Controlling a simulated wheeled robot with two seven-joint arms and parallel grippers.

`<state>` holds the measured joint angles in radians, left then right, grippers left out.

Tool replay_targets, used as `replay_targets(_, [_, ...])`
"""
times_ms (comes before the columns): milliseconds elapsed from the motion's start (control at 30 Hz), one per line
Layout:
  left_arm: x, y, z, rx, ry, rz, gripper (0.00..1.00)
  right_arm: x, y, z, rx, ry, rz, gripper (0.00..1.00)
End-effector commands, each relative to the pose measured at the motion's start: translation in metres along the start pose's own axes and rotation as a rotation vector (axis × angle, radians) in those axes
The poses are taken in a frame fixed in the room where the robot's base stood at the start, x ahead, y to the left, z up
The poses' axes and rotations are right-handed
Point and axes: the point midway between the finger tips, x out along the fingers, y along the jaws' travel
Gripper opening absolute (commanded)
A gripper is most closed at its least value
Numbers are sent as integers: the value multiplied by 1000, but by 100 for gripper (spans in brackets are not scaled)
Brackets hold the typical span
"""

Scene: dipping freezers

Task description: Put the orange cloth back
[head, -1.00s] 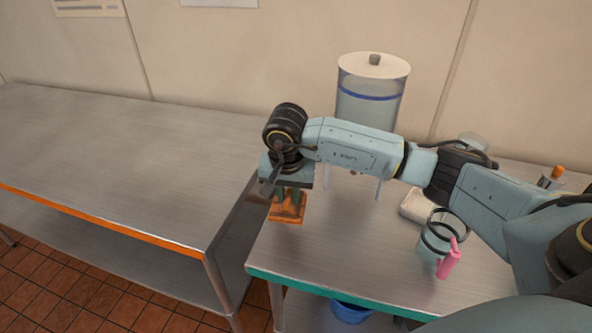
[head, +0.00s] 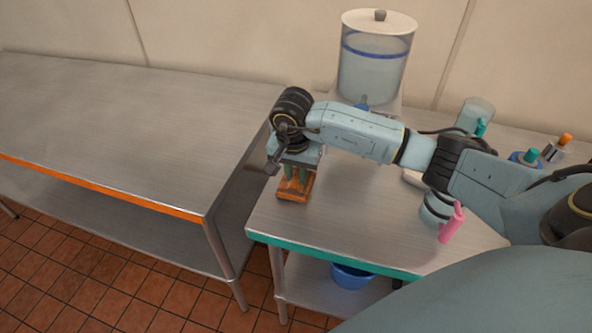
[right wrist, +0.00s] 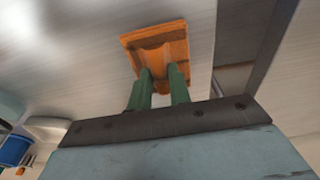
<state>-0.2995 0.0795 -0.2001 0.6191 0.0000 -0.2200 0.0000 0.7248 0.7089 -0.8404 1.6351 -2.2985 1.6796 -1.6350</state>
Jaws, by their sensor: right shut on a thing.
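The orange cloth (head: 294,190) is a small flat square at the left end of the teal-edged steel table, near its left edge. My right gripper (head: 298,174) points down at it, its green fingers shut on the cloth. In the right wrist view, the fingers (right wrist: 160,85) pinch a raised fold in the middle of the cloth (right wrist: 172,38), and its corners spread out flat. I cannot tell whether the cloth's underside touches the tabletop. My left gripper is not in view.
The teal-edged table (head: 340,215) holds a clear dispenser (head: 375,65) at the back and a pitcher with a pink handle (head: 451,223) at the right. An orange-edged table (head: 130,130) stands to the left, bare. A blue bucket (head: 350,277) is below.

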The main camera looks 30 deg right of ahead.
Motion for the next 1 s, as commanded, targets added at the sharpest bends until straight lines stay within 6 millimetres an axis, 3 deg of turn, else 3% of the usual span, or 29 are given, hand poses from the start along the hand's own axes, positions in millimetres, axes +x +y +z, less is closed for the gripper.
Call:
replay_targets(933, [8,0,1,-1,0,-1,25,9,0,1,1,1,-1,0])
replay_targets(967, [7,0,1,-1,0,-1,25,8,0,1,1,0,-1,23])
replay_targets(1000, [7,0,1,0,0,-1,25,8,0,0,1,0,-1,28])
